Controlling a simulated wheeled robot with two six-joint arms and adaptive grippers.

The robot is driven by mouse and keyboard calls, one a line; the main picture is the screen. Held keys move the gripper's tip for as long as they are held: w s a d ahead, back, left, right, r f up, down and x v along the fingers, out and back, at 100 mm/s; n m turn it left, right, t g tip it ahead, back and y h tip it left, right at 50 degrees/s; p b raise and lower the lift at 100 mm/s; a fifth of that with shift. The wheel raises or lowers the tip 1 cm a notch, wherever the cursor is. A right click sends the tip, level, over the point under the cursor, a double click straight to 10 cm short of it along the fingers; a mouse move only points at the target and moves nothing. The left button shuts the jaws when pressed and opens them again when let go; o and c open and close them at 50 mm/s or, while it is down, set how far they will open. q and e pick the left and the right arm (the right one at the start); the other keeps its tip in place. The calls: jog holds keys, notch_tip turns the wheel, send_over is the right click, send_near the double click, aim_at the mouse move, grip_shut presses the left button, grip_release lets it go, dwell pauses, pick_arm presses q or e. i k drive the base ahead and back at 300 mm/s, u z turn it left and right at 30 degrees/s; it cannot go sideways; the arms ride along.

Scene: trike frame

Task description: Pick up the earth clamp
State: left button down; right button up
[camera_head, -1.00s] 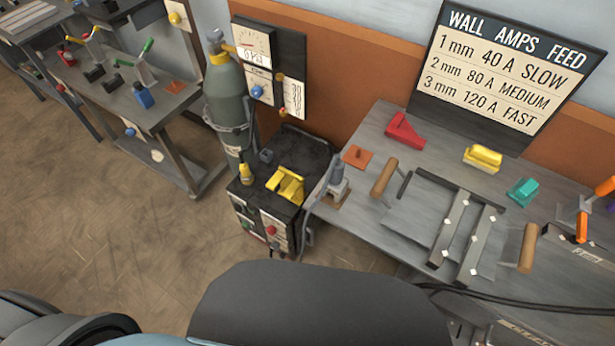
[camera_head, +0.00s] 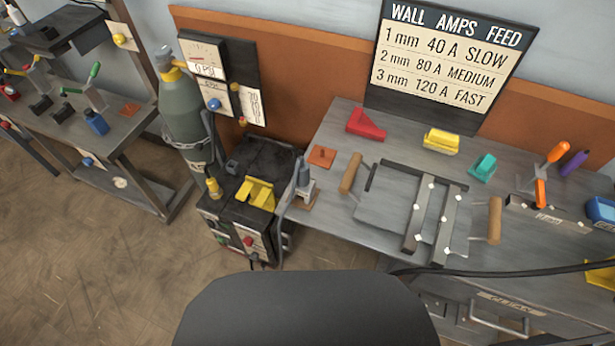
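No part in view is labelled as the earth clamp, and I cannot tell for sure which it is. A yellow bracket-like piece (camera_head: 257,193) sits on top of the dark welding machine (camera_head: 262,160), left of the workbench. An orange-handled clamp (camera_head: 541,190) stands at the right of the bench by a dark bar. A grey upright tool (camera_head: 304,178) stands on a small brown base at the bench's left edge. Neither of my grippers is in view.
The grey bench (camera_head: 335,135) holds a frame of metal bars (camera_head: 431,215), wooden-handled tools and red, yellow and teal blocks. A gas cylinder (camera_head: 183,110) stands left of the machine. A black cable (camera_head: 500,273) crosses the bench front. Floor (camera_head: 80,260) is open at left.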

aim_at(306, 186)
jog(key=u, duration=1.75)
jog(key=k, duration=1.4)
jog(key=z, duration=2.05)
jog(key=i, duration=0.5)
jog(key=u, duration=0.1)
